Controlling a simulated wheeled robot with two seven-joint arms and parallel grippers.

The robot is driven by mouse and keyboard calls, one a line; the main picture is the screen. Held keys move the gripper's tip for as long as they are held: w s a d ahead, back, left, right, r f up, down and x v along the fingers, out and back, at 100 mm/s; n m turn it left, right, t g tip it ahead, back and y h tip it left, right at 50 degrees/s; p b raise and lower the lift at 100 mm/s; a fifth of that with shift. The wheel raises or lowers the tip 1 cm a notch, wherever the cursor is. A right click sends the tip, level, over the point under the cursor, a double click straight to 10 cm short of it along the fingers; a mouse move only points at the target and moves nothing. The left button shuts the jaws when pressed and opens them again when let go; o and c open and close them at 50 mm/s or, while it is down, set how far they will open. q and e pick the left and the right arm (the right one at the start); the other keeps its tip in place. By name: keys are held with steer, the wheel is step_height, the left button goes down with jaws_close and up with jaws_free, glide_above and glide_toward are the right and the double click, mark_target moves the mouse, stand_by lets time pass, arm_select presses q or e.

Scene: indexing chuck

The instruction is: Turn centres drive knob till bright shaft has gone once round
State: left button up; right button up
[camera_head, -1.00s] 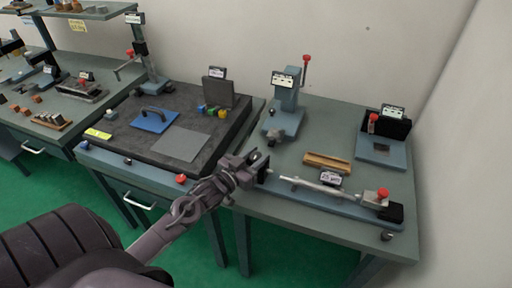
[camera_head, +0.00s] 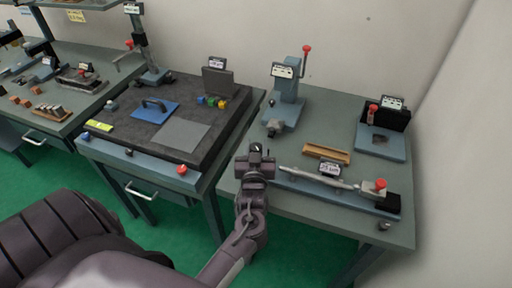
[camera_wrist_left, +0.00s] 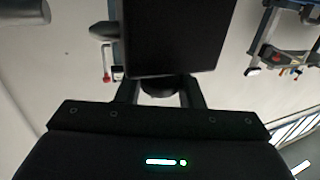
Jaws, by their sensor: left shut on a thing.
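The centres stand on the right-hand bench as a long blue-grey base (camera_head: 340,198), with the bright shaft (camera_head: 312,178) lying along it. A red-topped block (camera_head: 379,186) is at the shaft's right end. My left gripper (camera_head: 256,157) is at the left end of the centres, shut on the drive knob, which it mostly hides in the head view. In the left wrist view, a dark rounded piece of the drive knob (camera_wrist_left: 158,89) shows between the fingers, in front of a large black block (camera_wrist_left: 178,36). My right gripper is not in view.
A wooden V-shaped block (camera_head: 326,153) and a small display (camera_head: 330,169) sit behind the shaft. A press-like stand (camera_head: 286,98) with a red-tipped lever is behind, and a blue-grey fixture (camera_head: 381,142) is at right. A dark surface plate (camera_head: 192,112) lies left.

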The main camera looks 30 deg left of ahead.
arm_select(q)
steer(key=shift+r, duration=0.1)
stand_by(0.4)
steer(key=o, duration=0.9)
